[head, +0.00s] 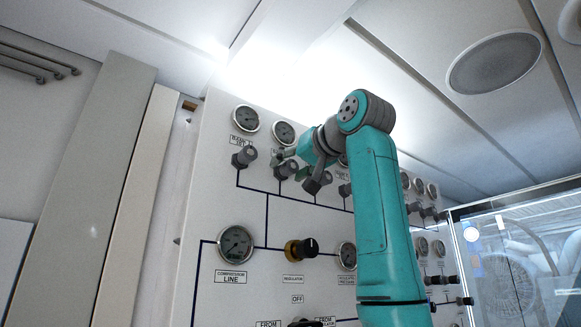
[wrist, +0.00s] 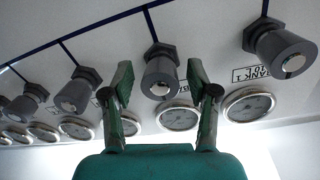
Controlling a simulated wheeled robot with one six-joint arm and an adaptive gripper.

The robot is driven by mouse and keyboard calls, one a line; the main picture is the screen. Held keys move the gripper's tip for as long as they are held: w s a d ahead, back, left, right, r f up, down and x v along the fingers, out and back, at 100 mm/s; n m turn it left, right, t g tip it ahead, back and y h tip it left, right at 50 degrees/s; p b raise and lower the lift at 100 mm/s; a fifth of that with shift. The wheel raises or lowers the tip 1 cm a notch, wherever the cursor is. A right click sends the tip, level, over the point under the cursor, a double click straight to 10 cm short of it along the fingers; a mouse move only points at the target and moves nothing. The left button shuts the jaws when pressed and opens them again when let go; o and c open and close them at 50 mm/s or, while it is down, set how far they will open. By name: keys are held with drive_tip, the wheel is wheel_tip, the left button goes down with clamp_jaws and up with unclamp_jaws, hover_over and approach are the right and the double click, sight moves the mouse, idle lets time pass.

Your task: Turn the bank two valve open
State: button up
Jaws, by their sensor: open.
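The bank two valve is taken to be the grey round knob (wrist: 161,76) beside the bank 1 knob, in the middle of the wrist view. Its own label is mostly hidden. In the head view this knob (head: 286,171) is the second from the left in the upper row, partly covered by my gripper (head: 284,157). My gripper (wrist: 160,78) is open in the wrist view, one finger on each side of the knob, with gaps on both sides. I cannot tell how far the fingertips reach along it.
The bank 1 knob (wrist: 284,52) stands right of my gripper in the wrist view; another knob (wrist: 79,92) is close on the left. Gauges (wrist: 178,117) line the panel. A black regulator knob (head: 302,248) and compressor gauge (head: 235,244) are lower down.

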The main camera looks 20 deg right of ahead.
clamp_jaws()
